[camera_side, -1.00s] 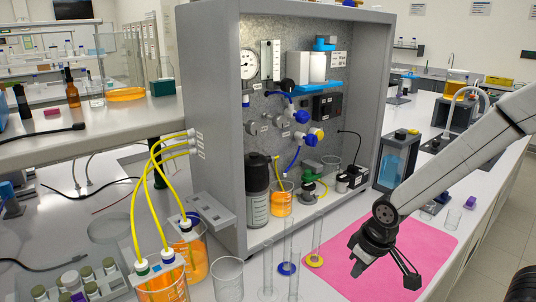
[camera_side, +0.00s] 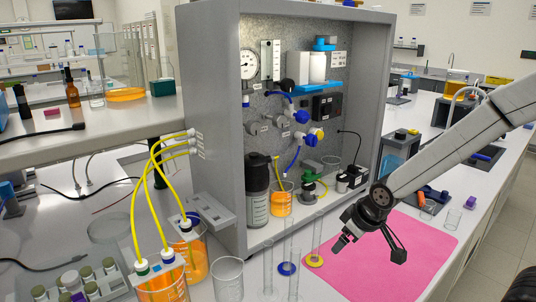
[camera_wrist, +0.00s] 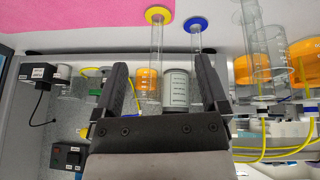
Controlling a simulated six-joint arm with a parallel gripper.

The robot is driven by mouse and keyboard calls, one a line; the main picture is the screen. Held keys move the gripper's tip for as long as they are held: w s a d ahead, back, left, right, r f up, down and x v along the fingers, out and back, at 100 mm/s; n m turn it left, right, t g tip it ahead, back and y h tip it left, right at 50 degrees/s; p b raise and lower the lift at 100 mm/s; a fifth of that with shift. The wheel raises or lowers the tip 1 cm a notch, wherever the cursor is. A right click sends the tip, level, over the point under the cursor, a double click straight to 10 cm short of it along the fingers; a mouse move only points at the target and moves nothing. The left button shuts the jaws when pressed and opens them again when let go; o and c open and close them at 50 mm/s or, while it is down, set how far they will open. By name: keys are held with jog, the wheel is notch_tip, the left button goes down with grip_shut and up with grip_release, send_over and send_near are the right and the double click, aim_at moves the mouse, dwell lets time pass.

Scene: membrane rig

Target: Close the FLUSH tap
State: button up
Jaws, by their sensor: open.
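The rig's back panel carries a blue-handled valve (camera_side: 300,116) and, below it, a valve with blue and yellow parts (camera_side: 316,135). Grey knobs (camera_side: 252,127) sit to their left. The labels are too small to read, so I cannot tell which one is the FLUSH tap. My gripper (camera_side: 370,251) is open and empty above the pink mat (camera_side: 420,235), in front of and to the right of the cabinet, well apart from the valves. In the wrist view its two fingers (camera_wrist: 163,88) are spread, with glassware visible between them; no tap handle is clearly seen there.
Tall glass cylinders with a yellow base (camera_side: 315,261) and a blue base (camera_side: 287,268) stand left of my gripper. A dark bottle (camera_side: 257,195) and an orange beaker (camera_side: 281,205) stand inside the cabinet (camera_side: 213,120). Its right wall borders the opening.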

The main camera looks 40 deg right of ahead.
aim_at(305, 118)
jog(key=w+d+r+n+t, duration=0.2)
jog(key=w+d+r+t, duration=0.2)
jog(key=w+r, duration=0.2)
jog(key=w+d+r+n+t, duration=0.3)
jog(key=w+d+r+t, duration=0.1)
jog(key=w, duration=0.5)
jog(key=w+d+r+n+t, duration=0.2)
jog(key=w+d+r+t, duration=0.2)
jog(key=w+r, duration=0.3)
jog(key=shift+w+d+r, duration=0.1)
jog(key=shift+d+r, duration=0.1)
jog(key=shift+d, duration=0.25)
jog(key=shift+w+d+r, duration=0.1)
jog(key=shift+d+r, duration=0.1)
jog(key=shift+d, duration=0.25)
jog(key=shift+w+d+r+n+t+y, duration=0.1)
jog(key=shift+w+r+n+t+y, duration=0.1)
jog(key=shift+r+n+t+y, duration=0.25)
jog(key=shift+f, duration=0.1)
jog(key=shift+w, duration=3.85)
grip_shut()
